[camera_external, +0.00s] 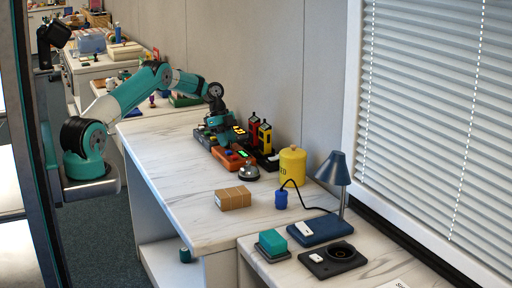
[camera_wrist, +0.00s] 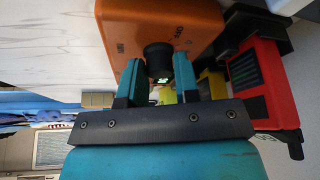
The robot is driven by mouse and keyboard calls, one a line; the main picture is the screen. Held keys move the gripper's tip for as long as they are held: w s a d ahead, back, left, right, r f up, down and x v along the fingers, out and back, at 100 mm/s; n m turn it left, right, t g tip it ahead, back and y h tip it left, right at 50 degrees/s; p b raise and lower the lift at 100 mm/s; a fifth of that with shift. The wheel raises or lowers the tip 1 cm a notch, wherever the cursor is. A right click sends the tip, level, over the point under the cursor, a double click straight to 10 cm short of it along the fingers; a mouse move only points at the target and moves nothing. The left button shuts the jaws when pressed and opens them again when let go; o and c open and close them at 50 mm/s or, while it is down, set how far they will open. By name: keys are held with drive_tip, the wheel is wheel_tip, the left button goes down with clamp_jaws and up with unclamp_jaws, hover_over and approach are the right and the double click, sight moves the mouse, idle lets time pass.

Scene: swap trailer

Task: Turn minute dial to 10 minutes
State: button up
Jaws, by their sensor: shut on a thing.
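The orange timer box (camera_external: 240,161) sits on the white marble-patterned counter, with a small green lit display. In the wrist view the orange box (camera_wrist: 125,25) fills the upper middle, and its black round minute dial (camera_wrist: 158,52) sticks out toward me. My gripper (camera_wrist: 158,66) has one teal finger on each side of the dial and is shut on it. A bit of green display shows just below the dial. In the external view my gripper (camera_external: 222,136) is down at the box, and the dial is hidden. The dial's setting cannot be read.
Red and yellow chargers (camera_external: 259,133) stand close behind the box; a red one (camera_wrist: 262,85) is at the right in the wrist view. A silver bell (camera_external: 248,173), yellow canister (camera_external: 292,165) and cardboard box (camera_external: 233,198) are nearby. The counter's front left is clear.

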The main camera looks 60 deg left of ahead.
idle(0.4)
drive_tip(key=o, duration=0.9)
drive_tip(key=shift+c, duration=0.2)
drive_tip(key=p+v, duration=1.2)
drive_tip(key=p, duration=0.1)
drive_tip(key=shift+p, duration=0.4)
drive_tip(key=shift+a, duration=0.1)
